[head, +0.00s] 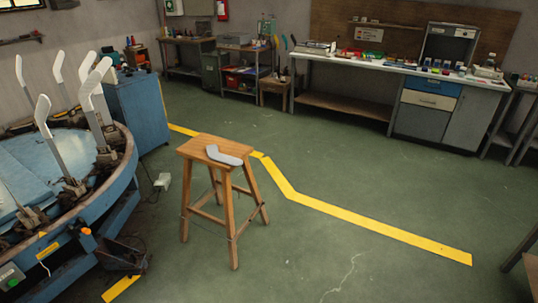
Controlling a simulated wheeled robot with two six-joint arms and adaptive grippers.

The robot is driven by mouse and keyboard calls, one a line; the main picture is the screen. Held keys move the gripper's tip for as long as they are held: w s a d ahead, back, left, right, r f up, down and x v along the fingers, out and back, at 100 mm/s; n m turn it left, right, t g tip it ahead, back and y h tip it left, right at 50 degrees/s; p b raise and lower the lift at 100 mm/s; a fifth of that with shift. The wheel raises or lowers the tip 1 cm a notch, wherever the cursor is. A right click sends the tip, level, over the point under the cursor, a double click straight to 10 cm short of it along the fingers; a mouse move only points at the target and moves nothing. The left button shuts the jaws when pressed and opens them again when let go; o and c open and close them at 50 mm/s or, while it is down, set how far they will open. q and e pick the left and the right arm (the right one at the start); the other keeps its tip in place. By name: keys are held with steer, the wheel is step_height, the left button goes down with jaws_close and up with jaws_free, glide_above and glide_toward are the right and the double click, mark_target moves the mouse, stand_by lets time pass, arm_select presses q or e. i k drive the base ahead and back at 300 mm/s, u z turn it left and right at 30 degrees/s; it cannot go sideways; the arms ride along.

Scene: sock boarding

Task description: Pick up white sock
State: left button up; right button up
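A white sock (224,155) lies flat on the seat of a wooden stool (193,149), bent at the heel, near the middle of the head view. It looks pale grey-white. Neither of my grippers shows in the head view, so nothing is seen touching the sock.
A round blue boarding machine (123,177) with several upright white sock boards (43,117) stands at the left. A blue cabinet (141,110) is behind it. A long workbench (349,66) lines the back wall. Green floor right of the stool is clear, crossed by a yellow line (375,229).

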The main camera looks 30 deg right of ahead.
mark_target(224, 155)
steer(key=z, duration=0.55)
steer(key=k, duration=1.2)
steer(key=u, duration=1.15)
steer(key=i, duration=1.35)
steer(key=z, duration=1.45)
